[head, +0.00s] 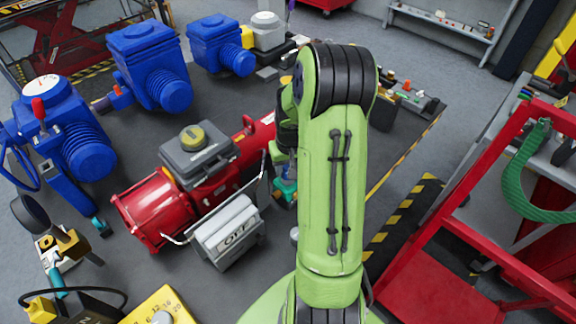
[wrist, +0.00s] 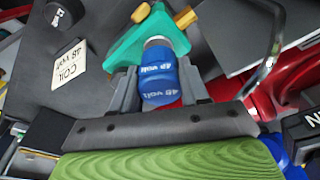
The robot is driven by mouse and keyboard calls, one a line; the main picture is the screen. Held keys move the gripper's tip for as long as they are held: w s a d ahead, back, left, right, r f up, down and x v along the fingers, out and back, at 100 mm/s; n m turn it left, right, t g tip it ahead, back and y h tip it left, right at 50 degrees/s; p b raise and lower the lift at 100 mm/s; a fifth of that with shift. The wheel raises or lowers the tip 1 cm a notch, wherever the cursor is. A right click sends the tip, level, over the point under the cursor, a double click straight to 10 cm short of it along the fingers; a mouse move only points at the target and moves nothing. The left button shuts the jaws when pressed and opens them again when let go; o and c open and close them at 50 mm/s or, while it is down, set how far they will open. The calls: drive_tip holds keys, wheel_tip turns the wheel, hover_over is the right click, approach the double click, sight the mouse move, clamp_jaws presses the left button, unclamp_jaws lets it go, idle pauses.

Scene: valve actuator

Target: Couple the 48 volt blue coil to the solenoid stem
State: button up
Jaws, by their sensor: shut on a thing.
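The blue coil (wrist: 160,83), lettered "48 volt", is between the two grey fingers of my gripper (wrist: 157,76) in the wrist view. My gripper is shut on it. A teal valve body (wrist: 138,42) with brass ends lies just beyond the coil. A short silver piece (wrist: 158,41) shows between the coil and the teal body; I cannot tell whether it is the solenoid stem or how far the coil is over it. In the head view the teal body (head: 286,188) shows left of my arm, which hides the gripper and coil.
A red actuator (head: 150,208) with a grey box marked "OFF" (head: 228,232) stands close to the left. Blue actuators (head: 148,65) stand behind. A red frame (head: 455,200) is at the right. A "COIL 48 volt" card (wrist: 70,66) lies on the dark mat.

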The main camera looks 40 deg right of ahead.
drive_tip(key=shift+f+b, duration=0.95)
drive_tip(key=shift+f, duration=0.2)
drive_tip(key=o, duration=1.2)
drive_tip(key=shift+r, duration=0.2)
drive_tip(key=shift+d+r, duration=0.1)
drive_tip(key=shift+r, duration=0.25)
drive_tip(key=r, duration=0.5)
drive_tip(key=s+a+r+p, duration=0.1)
drive_tip(key=r, duration=0.3)
drive_tip(key=s+r+p, duration=0.1)
drive_tip(key=r, duration=0.4)
drive_tip(key=shift+a+r, duration=0.3)
drive_tip(key=shift+r, duration=0.05)
